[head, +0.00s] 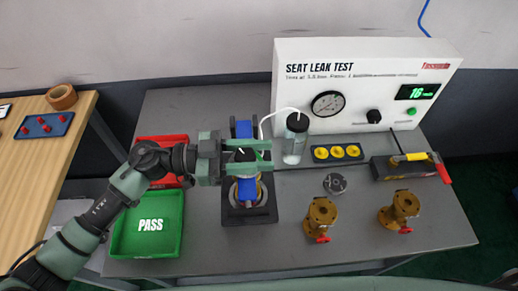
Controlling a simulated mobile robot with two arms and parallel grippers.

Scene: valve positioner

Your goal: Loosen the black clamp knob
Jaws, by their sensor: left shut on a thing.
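The black clamp knob (244,155) sits at the top of a blue clamp (241,129) on a dark base (250,214). My left gripper (246,155) reaches in from the left above the clamp. Its two green-grey fingers lie on either side of the knob, shut on it. The fingers hide the knob's sides and part of the clamp. A round metal part shows under the clamp, partly covered. My right gripper is not in view.
A green PASS tray (150,225) and a red tray (150,143) lie left of the clamp. A clear bottle (295,140) with a tube stands close on the right. Two brass valves (320,217) stand farther right, before the white SEAT LEAK TEST panel (300,88).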

